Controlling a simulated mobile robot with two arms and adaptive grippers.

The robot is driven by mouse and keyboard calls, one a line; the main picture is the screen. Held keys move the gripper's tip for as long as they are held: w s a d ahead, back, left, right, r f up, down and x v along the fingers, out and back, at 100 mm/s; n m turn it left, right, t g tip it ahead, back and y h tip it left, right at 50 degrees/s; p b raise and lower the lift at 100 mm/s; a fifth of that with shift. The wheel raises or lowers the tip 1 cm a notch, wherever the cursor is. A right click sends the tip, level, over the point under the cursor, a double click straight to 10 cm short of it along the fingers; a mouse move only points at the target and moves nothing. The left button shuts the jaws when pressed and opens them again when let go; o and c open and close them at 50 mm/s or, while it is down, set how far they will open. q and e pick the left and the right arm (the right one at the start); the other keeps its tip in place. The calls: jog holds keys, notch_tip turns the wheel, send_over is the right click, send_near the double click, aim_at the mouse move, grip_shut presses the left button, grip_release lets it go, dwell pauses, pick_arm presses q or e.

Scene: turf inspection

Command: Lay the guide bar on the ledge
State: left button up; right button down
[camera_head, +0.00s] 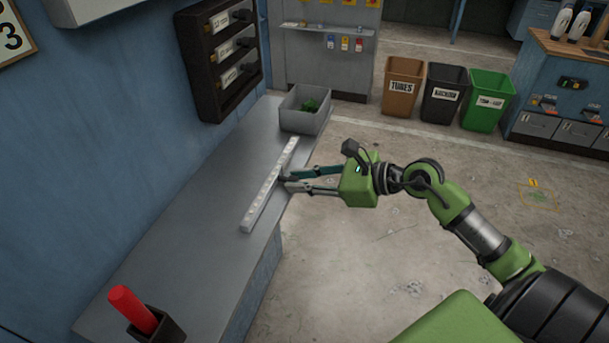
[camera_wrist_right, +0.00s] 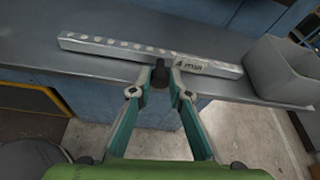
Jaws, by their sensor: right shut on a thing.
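The guide bar (camera_head: 269,187) is a long pale grey bar with a row of round marks along it. It lies lengthwise over the grey ledge (camera_head: 190,235), near its front edge; I cannot tell whether it touches the ledge. My right gripper (camera_head: 286,181) reaches in from the right and is shut on the bar at about its middle. In the right wrist view, the fingertips (camera_wrist_right: 160,80) close around a dark piece at the near side of the bar (camera_wrist_right: 130,53), which has printed lettering towards its right end. My left gripper is not in view.
A grey bin (camera_head: 305,122) with green things inside stands at the far end of the ledge, close beyond the bar. A red handle (camera_head: 132,308) stands in a dark holder at the near end. A dark wall rack (camera_head: 215,85) hangs above. Floor bins (camera_head: 443,110) stand behind.

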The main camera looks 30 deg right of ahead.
jog(key=shift+s+f, duration=0.1)
jog(key=shift+f, duration=0.1)
jog(key=c, duration=1.9)
grip_release()
jog(key=shift+o, duration=0.4)
jog(key=shift+f, duration=0.1)
jog(key=shift+a, duration=0.1)
jog(key=v, duration=1.2)
jog(key=shift+r, duration=0.35)
